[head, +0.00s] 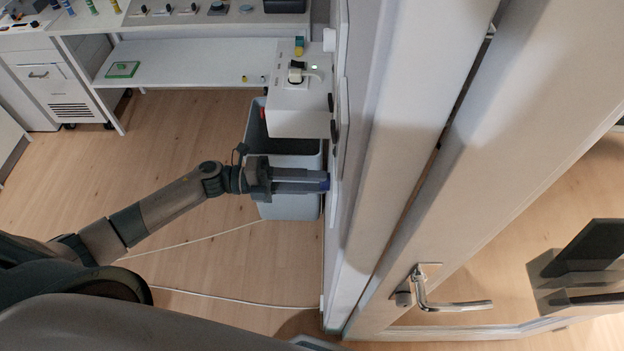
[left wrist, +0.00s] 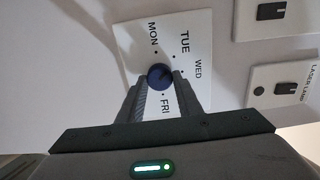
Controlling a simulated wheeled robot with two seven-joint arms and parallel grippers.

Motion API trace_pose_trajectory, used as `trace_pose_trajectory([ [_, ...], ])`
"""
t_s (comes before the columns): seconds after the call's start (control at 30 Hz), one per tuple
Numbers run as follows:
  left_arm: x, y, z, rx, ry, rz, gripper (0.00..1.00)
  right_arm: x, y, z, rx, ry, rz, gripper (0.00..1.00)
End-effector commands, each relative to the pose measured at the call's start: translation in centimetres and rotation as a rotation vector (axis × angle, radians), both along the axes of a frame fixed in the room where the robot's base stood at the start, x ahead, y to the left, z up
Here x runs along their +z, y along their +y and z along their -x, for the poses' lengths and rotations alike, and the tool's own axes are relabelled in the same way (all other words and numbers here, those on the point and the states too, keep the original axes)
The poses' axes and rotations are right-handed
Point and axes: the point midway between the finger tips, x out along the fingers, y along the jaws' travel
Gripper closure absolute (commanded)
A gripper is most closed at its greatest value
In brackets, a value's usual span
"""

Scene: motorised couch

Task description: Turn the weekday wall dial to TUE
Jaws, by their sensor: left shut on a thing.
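The weekday dial is a round dark blue knob (left wrist: 160,76) on a white wall plate (left wrist: 190,40) printed MON, TUE, WED and FRI with small dots. My left gripper (left wrist: 165,85) is shut on the knob, one finger on each side. Its fingers cover part of the plate, and any other label is hidden. I cannot clearly read which day the knob points at. In the head view, my left gripper (head: 300,181) reaches right to the blue knob (head: 325,182) on the wall, which is seen nearly edge-on.
A white box (head: 298,105) juts from the wall above a grey bin (head: 290,205). A door handle (head: 430,290) is at lower right. Cables cross the open floor.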

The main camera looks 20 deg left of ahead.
Motion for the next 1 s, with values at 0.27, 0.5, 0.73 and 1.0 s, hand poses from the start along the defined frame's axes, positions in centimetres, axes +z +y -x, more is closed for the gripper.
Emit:
trace_pose_trajectory([
  [0.27,0.0,0.1,-0.1,0.002,0.006,0.001,0.90,0.0,0.0,0.0,0.000,0.000,0.000,0.69],
  [0.5,0.0,0.0,0.0,0.001,0.005,0.000,0.49,0.0,-0.1,0.0,0.000,0.000,0.001,0.69],
  [0.73,0.0,0.0,0.0,0.001,0.005,0.001,0.49,0.0,-0.1,0.0,0.000,0.000,0.001,0.69],
  [1.0,-0.3,1.2,0.3,0.002,0.005,-0.001,0.49,-0.7,-0.1,0.0,0.000,0.000,0.001,0.69],
])
